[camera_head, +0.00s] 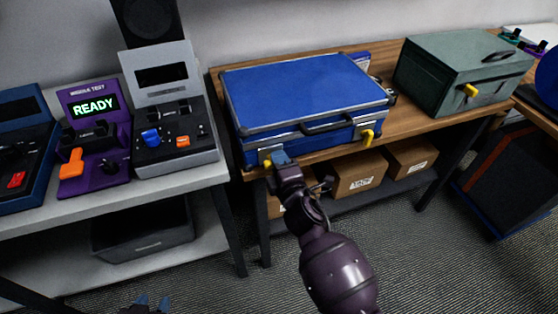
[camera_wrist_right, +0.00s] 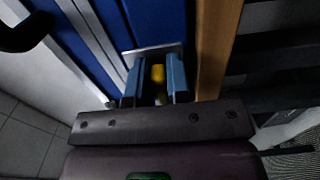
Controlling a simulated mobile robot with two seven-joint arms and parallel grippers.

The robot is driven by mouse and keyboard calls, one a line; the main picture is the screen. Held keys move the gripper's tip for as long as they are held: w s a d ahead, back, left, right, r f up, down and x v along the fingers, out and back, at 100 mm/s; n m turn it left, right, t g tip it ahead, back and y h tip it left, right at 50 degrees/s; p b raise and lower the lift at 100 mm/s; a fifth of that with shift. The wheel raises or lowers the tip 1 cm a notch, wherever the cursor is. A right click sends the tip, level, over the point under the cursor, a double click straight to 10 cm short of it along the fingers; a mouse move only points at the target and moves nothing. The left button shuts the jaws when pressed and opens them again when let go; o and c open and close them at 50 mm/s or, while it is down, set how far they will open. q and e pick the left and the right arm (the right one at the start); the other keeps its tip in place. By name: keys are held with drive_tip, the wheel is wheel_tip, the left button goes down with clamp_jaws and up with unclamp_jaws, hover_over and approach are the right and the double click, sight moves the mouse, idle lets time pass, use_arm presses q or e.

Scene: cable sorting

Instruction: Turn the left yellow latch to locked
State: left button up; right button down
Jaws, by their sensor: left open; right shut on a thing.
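The blue case (camera_head: 300,90) lies closed on the wooden bench. Its left yellow latch (camera_head: 267,162) is on the front face, mostly covered by my right gripper (camera_head: 280,158). The right wrist view shows the same yellow latch (camera_wrist_right: 158,74) between the two blue fingers of my right gripper (camera_wrist_right: 155,80), which is shut on it. The latch's exact angle is hard to tell. The right yellow latch (camera_head: 367,136) is on the same front face, free of any gripper. My left gripper (camera_head: 148,304) is open at the bottom edge, far from the case, with only its blue fingertips showing.
A green case (camera_head: 455,65) with a yellow latch (camera_head: 470,91) stands right of the blue case. The black handle (camera_head: 328,124) lies between the blue case's latches. Cardboard boxes (camera_head: 358,174) sit on the lower shelf. A purple test unit (camera_head: 95,130) reads READY at left.

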idle(0.3)
drive_tip(key=c, duration=1.1)
unclamp_jaws()
drive_tip(key=shift+s, duration=0.1)
drive_tip(key=shift+p+v, duration=0.55)
drive_tip(key=shift+v, duration=4.8)
